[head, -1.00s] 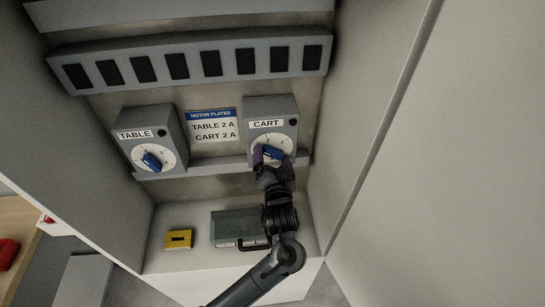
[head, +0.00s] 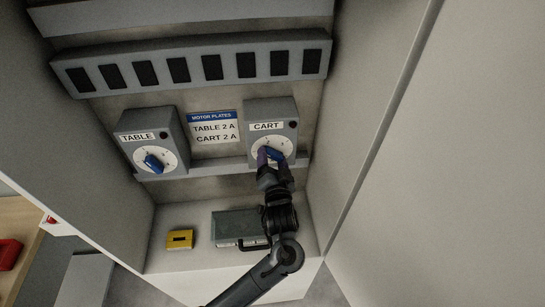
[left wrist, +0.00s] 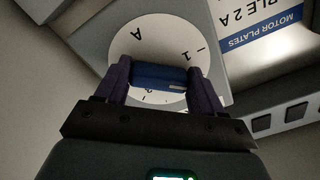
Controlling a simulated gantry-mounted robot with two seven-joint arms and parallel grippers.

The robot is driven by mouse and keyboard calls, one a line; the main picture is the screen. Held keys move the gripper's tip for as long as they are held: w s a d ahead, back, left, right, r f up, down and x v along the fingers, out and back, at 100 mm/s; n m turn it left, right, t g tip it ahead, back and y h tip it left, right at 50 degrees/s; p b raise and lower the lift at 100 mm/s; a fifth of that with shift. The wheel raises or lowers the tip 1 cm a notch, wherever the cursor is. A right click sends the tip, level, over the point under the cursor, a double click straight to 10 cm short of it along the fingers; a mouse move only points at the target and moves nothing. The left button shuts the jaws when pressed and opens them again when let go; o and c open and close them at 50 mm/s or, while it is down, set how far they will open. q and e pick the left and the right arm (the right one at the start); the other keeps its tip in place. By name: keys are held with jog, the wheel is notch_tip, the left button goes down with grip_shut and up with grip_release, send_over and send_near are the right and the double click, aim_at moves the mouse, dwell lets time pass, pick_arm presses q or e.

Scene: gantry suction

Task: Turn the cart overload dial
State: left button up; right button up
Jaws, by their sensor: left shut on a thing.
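The cart overload unit is a grey box marked CART (head: 283,113) on the right of the cabinet's back panel. Its white dial face carries a blue knob (head: 275,154), which also shows in the left wrist view (left wrist: 160,77). My left gripper (head: 270,158) is shut on the blue knob, with one purple finger on each side of it in the left wrist view (left wrist: 163,82). The fingers hide part of the dial face, and I cannot read the exact setting. The right gripper is not in view.
A similar TABLE unit (head: 141,121) with a blue knob stands to the left. Between them a plate (head: 213,127) reads TABLE 2 A, CART 2 A. A yellow block (head: 180,239) and a grey-green case (head: 234,224) lie on the cabinet floor. Cabinet walls stand at both sides.

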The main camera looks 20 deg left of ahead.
pick_arm(q)
jog(key=m+p, duration=0.2)
jog(key=p, duration=0.1)
jog(key=m+p, duration=0.2)
jog(key=p, duration=0.2)
jog(key=shift+r, duration=0.35)
jog(key=shift+f+m+p, duration=0.2)
jog(key=shift+m+p, duration=0.95)
jog(key=shift+m, duration=0.15)
jog(key=o, duration=1)
jog(key=shift+o, duration=0.2)
jog(key=shift+s, duration=0.1)
jog(key=b+v, duration=0.2)
jog(key=v, duration=0.8)
jog(key=shift+s+d, duration=0.15)
jog(key=shift+s, duration=0.2)
